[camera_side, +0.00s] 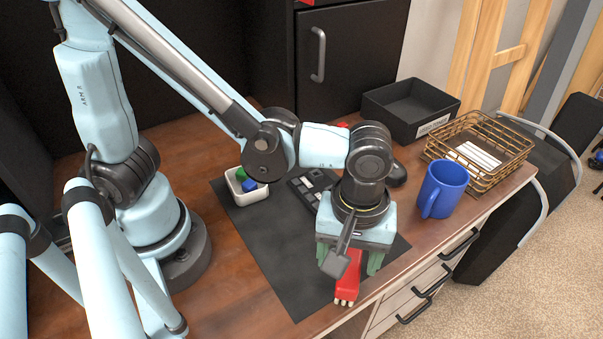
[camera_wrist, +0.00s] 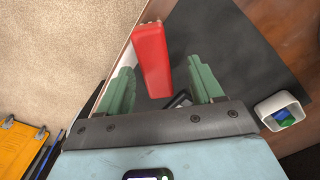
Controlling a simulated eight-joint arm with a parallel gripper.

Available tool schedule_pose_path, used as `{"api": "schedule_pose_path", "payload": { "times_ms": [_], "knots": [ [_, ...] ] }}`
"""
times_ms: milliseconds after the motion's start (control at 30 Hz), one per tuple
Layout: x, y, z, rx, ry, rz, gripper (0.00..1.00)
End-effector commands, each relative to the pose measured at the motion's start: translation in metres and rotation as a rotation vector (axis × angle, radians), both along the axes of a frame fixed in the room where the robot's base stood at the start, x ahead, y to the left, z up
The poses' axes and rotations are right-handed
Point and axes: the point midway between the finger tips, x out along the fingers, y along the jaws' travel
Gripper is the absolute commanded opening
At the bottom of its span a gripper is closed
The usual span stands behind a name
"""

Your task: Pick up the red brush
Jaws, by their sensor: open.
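The red brush (camera_side: 348,281) lies near the front edge of the dark mat, with its pale bristles toward the desk's front edge in the side view. My gripper (camera_side: 351,266) is above it, pointing down, with green fingers spread on both sides of the red handle. In the wrist view the brush (camera_wrist: 152,62) shows between the two open fingers of my gripper (camera_wrist: 160,67), apart from both. The brush's rear part is hidden behind my gripper in the side view.
The dark mat (camera_side: 270,235) has free room at left. A white container (camera_side: 246,198) with green and blue items stands on it. A blue mug (camera_side: 442,188), wire basket (camera_side: 487,176) and black tray (camera_side: 405,122) stand at right. The desk's front edge is close.

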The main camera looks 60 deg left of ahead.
Motion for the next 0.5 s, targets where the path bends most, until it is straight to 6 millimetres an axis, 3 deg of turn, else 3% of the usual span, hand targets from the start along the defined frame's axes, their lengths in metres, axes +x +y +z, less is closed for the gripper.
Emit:
{"api": "schedule_pose_path", "payload": {
  "times_ms": [300, 500],
  "knots": [
    [0.006, -0.002, -0.034, 0.0, 0.0, 0.0, 0.66],
    [0.006, -0.002, -0.044, 0.0, -0.001, 0.0, 0.66]
  ]
}}
